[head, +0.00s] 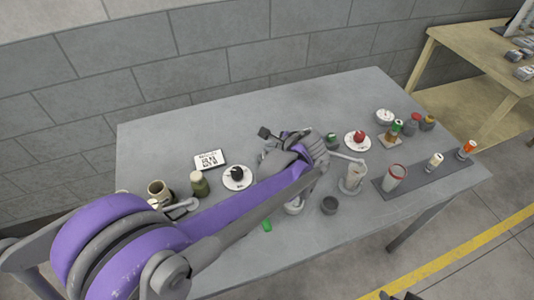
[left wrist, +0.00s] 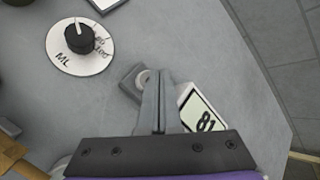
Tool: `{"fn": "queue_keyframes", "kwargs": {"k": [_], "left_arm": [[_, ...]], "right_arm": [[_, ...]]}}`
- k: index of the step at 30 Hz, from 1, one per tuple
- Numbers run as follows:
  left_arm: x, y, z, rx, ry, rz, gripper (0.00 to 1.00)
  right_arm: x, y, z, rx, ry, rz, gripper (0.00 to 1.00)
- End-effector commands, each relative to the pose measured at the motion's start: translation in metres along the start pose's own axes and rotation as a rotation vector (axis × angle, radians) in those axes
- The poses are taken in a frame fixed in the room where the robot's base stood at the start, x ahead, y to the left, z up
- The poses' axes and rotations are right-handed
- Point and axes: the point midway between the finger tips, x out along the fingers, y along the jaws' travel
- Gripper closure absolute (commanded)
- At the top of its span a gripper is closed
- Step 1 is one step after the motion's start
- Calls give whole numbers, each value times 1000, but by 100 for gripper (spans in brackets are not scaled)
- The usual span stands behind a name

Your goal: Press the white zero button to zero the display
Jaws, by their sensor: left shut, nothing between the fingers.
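In the left wrist view, my left gripper (left wrist: 158,75) is shut and empty. Its fingertips are over a small grey housing (left wrist: 128,84) with a round whitish button (left wrist: 143,77), which they partly cover. Whether they touch the button I cannot tell. A white display (left wrist: 203,112) reading "81" lies just right of the fingers, partly hidden by the gripper. In the head view, my left gripper (head: 298,150) is over the middle of the table, and the arm hides the button and display. Dark parts at the bottom edge may be my right gripper, too cut off to judge.
A black-knobbed dial marked ML (left wrist: 78,40) lies left of the fingers. Several containers stand on the right; the back left is clear.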

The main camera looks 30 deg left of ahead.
Motion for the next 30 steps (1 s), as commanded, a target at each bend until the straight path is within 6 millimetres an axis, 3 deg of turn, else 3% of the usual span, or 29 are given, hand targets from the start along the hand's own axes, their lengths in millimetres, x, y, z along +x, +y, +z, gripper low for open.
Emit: {"fn": "queue_keyframes", "kwargs": {"k": [30], "left_arm": [[8, 6, -6, 0, 0, 0, 100]], "right_arm": [[8, 0, 5, 0, -3, 0, 50]]}}
